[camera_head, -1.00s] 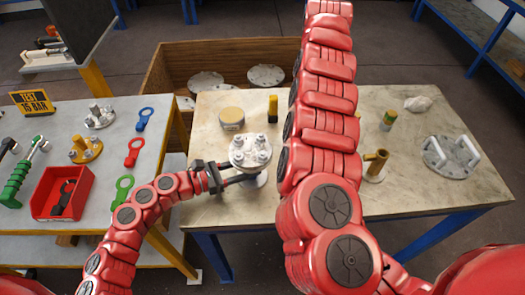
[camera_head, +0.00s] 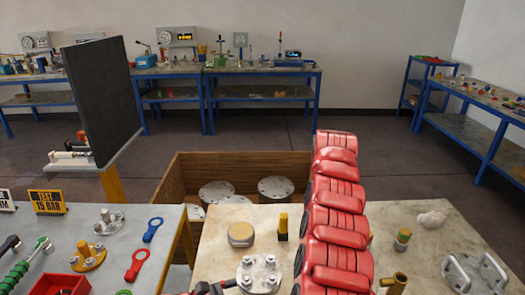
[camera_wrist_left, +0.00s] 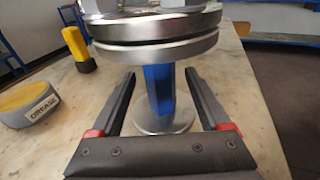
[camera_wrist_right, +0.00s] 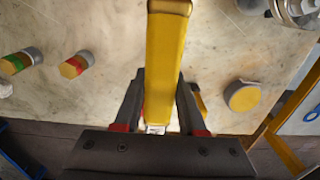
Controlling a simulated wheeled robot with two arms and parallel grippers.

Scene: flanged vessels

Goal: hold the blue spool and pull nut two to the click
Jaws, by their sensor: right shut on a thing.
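The blue spool (camera_wrist_left: 158,88) stands upright on the bench, its blue neck between a round base and a bolted steel flange pair. The flange top (camera_head: 258,274) shows several nuts in the head view; I cannot read which is nut two. My left gripper (camera_wrist_left: 160,85) is open, its fingers on either side of the neck with gaps. My right gripper (camera_wrist_right: 160,110) is shut on a long yellow tool (camera_wrist_right: 164,60) above the bench; its working end is not clear. The flange (camera_wrist_right: 292,10) is at the top right of that view. My right arm hides this gripper in the head view.
A grease tin (camera_head: 241,234) and a yellow-black block (camera_head: 283,226) stand behind the flange. A plate with two handles (camera_head: 474,272) is at the right. A wooden crate (camera_head: 165,190) stands behind the bench.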

